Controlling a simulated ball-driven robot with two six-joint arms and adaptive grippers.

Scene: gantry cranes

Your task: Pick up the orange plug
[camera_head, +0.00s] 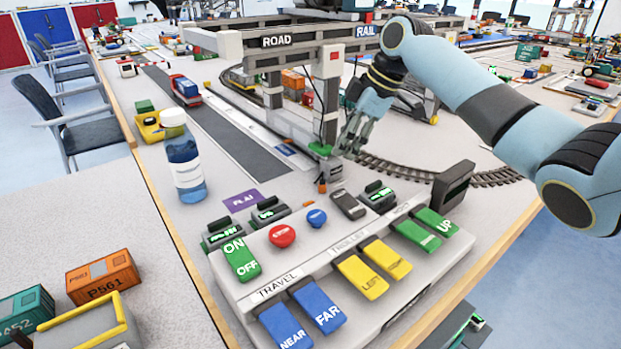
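A small orange plug (321,186) stands at the foot of the gantry crane's near leg, just behind the control panel. It is tiny in the view and its lower end is hard to make out. My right gripper (351,149) comes in from the upper right and points down beside the crane leg, above and to the right of the plug. Its grey fingers look apart, with nothing seen between them. It does not touch the plug. My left gripper is not in view.
The crane (328,75) stands close to my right gripper. The control panel (350,265) with colored switches fills the front. A bottle (184,165) stands at left, near the green-lit small modules (220,232). Curved track (400,170) lies right. An orange container (102,277) sits front left.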

